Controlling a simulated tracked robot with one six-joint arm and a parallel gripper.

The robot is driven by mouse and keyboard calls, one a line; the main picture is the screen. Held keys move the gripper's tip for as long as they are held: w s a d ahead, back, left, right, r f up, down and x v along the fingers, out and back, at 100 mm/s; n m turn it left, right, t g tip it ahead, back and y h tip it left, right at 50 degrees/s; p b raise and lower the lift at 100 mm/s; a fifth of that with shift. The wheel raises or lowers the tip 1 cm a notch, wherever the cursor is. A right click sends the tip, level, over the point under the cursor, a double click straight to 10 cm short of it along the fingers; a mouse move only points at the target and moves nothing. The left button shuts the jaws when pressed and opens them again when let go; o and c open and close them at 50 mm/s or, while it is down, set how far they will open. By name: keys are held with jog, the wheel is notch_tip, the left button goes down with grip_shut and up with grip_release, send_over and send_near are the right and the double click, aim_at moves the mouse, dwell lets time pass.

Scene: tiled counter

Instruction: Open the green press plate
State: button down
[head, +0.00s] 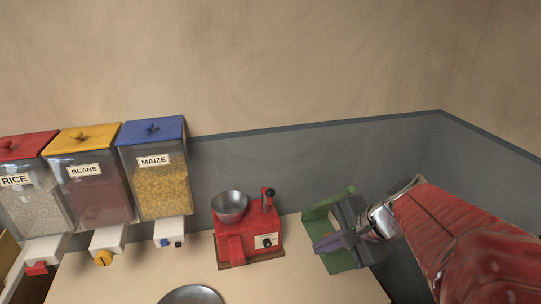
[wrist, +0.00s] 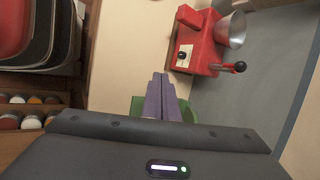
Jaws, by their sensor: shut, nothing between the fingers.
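The green press (head: 343,262) stands on the counter at the right in the head view, partly hidden behind my gripper. Its green upper edge (head: 330,203) shows above the gripper. Whether its plate is open or shut cannot be told. My gripper (head: 322,245) is over the press, its purple fingers shut with nothing between them. In the wrist view my shut fingers (wrist: 158,80) lie in front of the green press (wrist: 186,108), which shows only as small patches on both sides. I cannot tell whether the fingers touch it.
A red machine (head: 250,240) with a metal bowl (head: 229,204) and a lever stands left of the press. Rice, beans and maize dispensers (head: 160,190) are at the left. A round metal dish (head: 191,296) is at the front. The counter between dish and press is clear.

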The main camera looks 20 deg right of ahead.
jog(key=s+d+r+m+t+h, duration=0.1)
jog(key=s+d+r+m+t, duration=0.1)
jog(key=d+m, duration=0.6)
jog(key=s+d+r+m+t+h, duration=0.1)
jog(key=s+d+r+m+t, duration=0.1)
jog(key=s+d+m+t, duration=0.2)
jog(key=d+m+t, duration=0.2)
jog(key=d+m, duration=0.2)
jog(key=m, duration=0.1)
jog(key=shift+s+r, duration=0.15)
jog(key=shift+s, duration=0.05)
jog(key=shift+w, duration=0.15)
jog(key=w+r+x, duration=0.1)
jog(key=r+x, duration=0.2)
jog(key=x, duration=0.9)
jog(key=shift+w+a, duration=0.2)
